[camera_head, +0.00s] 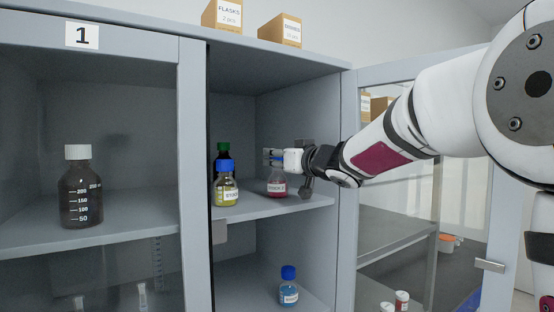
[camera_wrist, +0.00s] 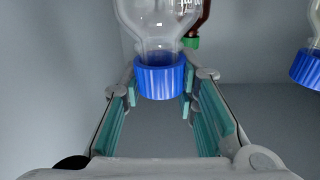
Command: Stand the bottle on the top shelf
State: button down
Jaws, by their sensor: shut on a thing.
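A glass bottle of red liquid (camera_head: 277,187) is upright at the upper shelf (camera_head: 303,203) of the open cabinet, near its right side. My gripper (camera_head: 272,157) is shut on the bottle's blue cap. In the wrist view the blue cap (camera_wrist: 160,78) sits between the two teal-padded fingers, with the clear glass beyond it. The bottle's base is over the shelf, close to its surface. I cannot tell whether it touches. In the head view my fingers cover the cap and neck.
A yellow-liquid bottle with a blue cap (camera_head: 226,188) and a dark green-capped bottle (camera_head: 222,152) stand to the left on the same shelf. A blue-liquid bottle (camera_head: 289,287) stands on the lower shelf. The cabinet's open glass door (camera_head: 490,266) is at right, near my arm.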

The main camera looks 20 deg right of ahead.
jog(key=c, duration=1.2)
grip_release()
jog(key=shift+f, duration=0.1)
jog(key=shift+c, duration=0.2)
jog(key=s+d+f+m+h+p, duration=0.1)
jog(key=s+d+m+h, duration=0.2)
jog(key=s, duration=0.6)
jog(key=s+d+f+m+h, duration=0.1)
jog(key=s+d+h, duration=0.3)
jog(key=s, duration=0.4)
jog(key=s+a+f+g, duration=0.2)
jog(key=s+f+g, duration=0.2)
jog(key=s, duration=0.5)
jog(key=s+a+f+g+y, duration=0.1)
jog(key=s+a+f+g, duration=0.1)
jog(key=s+f, duration=0.7)
jog(key=s+a+f+g, duration=0.3)
jog(key=s+f+g, duration=0.2)
jog(key=s+f, duration=0.2)
jog(key=shift+s+n+g, duration=0.3)
jog(key=shift+s, duration=0.7)
